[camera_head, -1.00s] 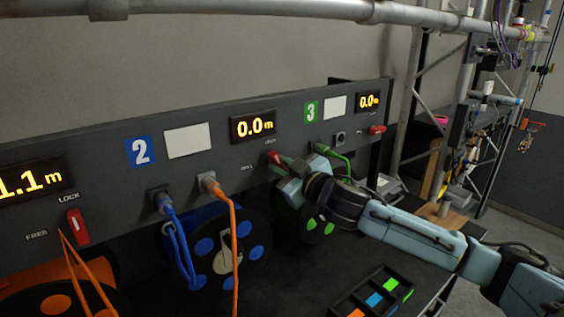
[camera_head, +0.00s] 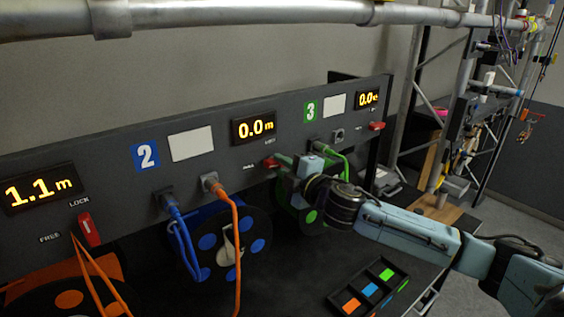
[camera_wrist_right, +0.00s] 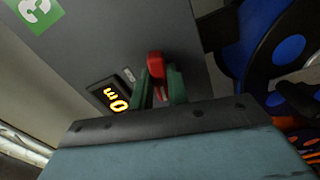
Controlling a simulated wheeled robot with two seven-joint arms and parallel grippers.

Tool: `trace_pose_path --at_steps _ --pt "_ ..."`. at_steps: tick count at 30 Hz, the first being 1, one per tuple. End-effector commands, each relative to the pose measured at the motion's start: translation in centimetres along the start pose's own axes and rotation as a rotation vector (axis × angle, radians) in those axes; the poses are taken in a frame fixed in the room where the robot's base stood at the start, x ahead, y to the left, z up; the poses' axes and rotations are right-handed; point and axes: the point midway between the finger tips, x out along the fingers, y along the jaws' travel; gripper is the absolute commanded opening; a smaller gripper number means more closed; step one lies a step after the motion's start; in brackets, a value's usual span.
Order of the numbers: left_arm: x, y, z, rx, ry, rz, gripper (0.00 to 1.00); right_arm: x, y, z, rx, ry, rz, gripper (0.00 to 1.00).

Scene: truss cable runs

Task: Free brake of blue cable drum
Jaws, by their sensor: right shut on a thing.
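The blue cable drum (camera_head: 257,246) hangs below panel section 2, with a blue cable (camera_head: 181,236) plugged in above it. Its red brake lever (camera_head: 270,163) is on the panel under the 0.0 m display and now lies nearly flat, toward the lower-left label. My right gripper (camera_head: 283,162) is at the lever. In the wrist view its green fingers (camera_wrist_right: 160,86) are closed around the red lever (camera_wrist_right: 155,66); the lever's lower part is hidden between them. My left gripper is not in view.
An orange cable (camera_head: 235,245) hangs across the blue drum. The orange drum's lever (camera_head: 88,229) stands near LOCK. A green drum (camera_head: 297,212) is behind my right gripper. A black tray with coloured pieces (camera_head: 367,288) lies on the dark table.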

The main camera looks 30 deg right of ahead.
Motion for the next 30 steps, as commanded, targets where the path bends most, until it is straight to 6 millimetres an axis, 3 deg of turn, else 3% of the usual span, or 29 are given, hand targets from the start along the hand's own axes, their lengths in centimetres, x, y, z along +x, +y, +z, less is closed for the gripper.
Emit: trace_pose_path --at_steps 12,29,30 --pt "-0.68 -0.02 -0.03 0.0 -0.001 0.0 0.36 -0.01 -0.01 -0.03 -0.195 0.001 0.0 0.0" --pt "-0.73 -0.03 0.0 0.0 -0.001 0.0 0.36 -0.01 -0.06 -0.01 -0.226 0.001 0.0 0.0" --pt "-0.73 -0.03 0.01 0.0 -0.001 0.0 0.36 -0.01 -0.06 -0.01 -0.226 0.001 0.0 0.19"
